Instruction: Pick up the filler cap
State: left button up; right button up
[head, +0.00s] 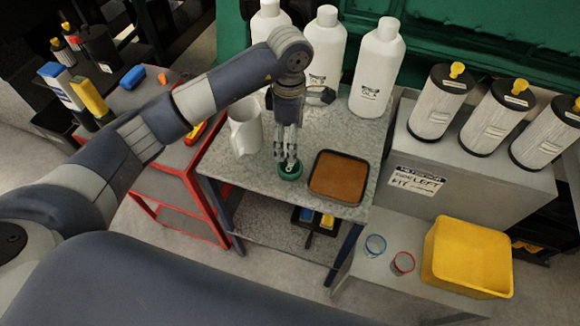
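The filler cap appears to be the small round dark green piece (290,173) near the front edge of the grey speckled table (245,178). My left gripper (287,158) points down right over it, with its fingertips at the top of the cap. The fingers look close together, but whether they grip the cap is too small to tell. I cannot tell whether the cap rests on the table or is slightly lifted. My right gripper is not in view.
A white jug (243,133) stands left of the gripper, and a brown-filled tray (339,178) lies close on the right. White oil bottles (377,70) stand behind. A yellow bin (470,258) and blue (375,246) and red (402,263) rings are lower right.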

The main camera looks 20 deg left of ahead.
pick_arm(q)
send_over(288, 166)
jog(key=f, duration=0.3)
jog(key=f+p, duration=0.1)
jog(key=shift+w+f, duration=0.3)
jog(key=shift+f, duration=0.05)
jog(key=shift+s+f+p, duration=0.15)
jog(key=shift+f+p, duration=0.25)
jog(key=shift+f, duration=0.2)
jog(key=f+p, duration=0.1)
jog(key=f, duration=0.2)
jog(key=shift+s+f, duration=0.15)
jog(key=shift+s, duration=0.05)
jog(key=shift+w+f, duration=0.1)
jog(key=shift+f, duration=0.4)
jog(key=c, duration=1.3)
jog(key=shift+r, duration=0.1)
